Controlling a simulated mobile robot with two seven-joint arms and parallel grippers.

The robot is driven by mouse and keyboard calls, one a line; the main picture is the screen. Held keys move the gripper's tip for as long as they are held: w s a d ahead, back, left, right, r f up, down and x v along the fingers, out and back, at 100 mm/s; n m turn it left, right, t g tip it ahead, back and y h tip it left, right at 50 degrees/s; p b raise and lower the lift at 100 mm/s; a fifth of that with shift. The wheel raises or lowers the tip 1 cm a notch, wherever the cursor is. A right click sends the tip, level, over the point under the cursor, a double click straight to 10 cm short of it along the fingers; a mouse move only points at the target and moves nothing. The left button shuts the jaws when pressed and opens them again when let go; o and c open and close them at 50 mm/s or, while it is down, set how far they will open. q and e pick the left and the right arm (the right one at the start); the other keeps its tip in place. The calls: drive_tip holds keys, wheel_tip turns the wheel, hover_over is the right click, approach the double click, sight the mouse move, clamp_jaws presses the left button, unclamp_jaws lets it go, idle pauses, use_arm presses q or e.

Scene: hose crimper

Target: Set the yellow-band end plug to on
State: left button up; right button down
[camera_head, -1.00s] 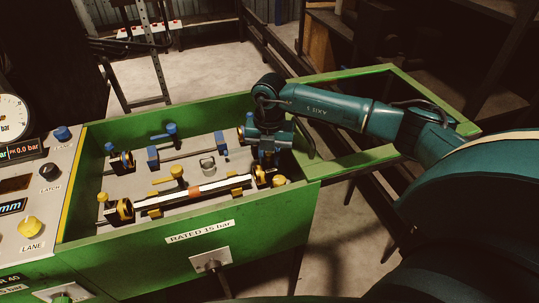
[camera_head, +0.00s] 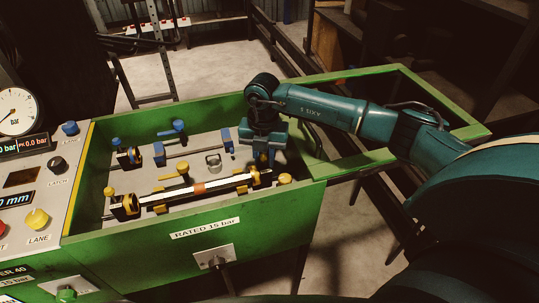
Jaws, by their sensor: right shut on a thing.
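I cannot read the plug's on or off setting. My left gripper is not in view.
A blue-marked set (camera_head: 196,149) of clamps lies behind the hose. The trough's green front wall (camera_head: 150,250) carries a "RATED 15 bar" label. A control panel (camera_head: 48,185) with gauge and knobs is at left.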

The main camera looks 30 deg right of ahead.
drive_tip(key=c, duration=1.3)
unclamp_jaws()
drive_tip(key=shift+w+a, duration=0.1)
drive_tip(key=shift+a, duration=0.25)
drive_tip(key=shift+d, duration=0.1)
drive_tip(key=shift+r, duration=0.55)
use_arm(q)
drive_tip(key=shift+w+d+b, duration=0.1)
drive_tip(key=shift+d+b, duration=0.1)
drive_tip(key=shift+b, duration=0.45)
use_arm(e)
wheel_tip(320, 180, up, 12)
drive_tip(key=shift+r, duration=0.1)
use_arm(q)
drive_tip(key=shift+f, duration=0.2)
